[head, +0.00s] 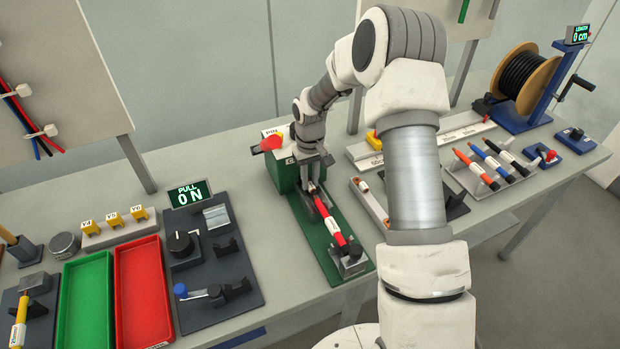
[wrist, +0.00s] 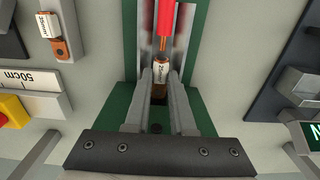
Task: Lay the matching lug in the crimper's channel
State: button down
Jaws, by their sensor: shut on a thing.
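My gripper (wrist: 160,82) is shut on a copper lug with a white sleeve (wrist: 160,70), whose label seems to read 25 mm². The lug lies in line with the channel (wrist: 146,45) of the green crimper (head: 283,176). Whether it rests on the channel floor I cannot tell. A red cable (wrist: 166,18) lies along the channel, its copper end close to the lug; contact is unclear. In the head view the red cable (head: 323,208) runs to a grey clamp (head: 350,262). My gripper (head: 314,165) is over the crimper there; the lug is not clearly visible.
Another lug (wrist: 57,30), marked 35 mm², lies in a holder left of the crimper in the wrist view. The pull tester (head: 210,245) and red tray (head: 143,290) stand left in the head view. Several cables in a rack (head: 490,165) stand right.

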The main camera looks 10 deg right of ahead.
jog(key=c, duration=0.7)
grip_release()
notch_tip(320, 180, up, 18)
jog(key=shift+f, duration=0.25)
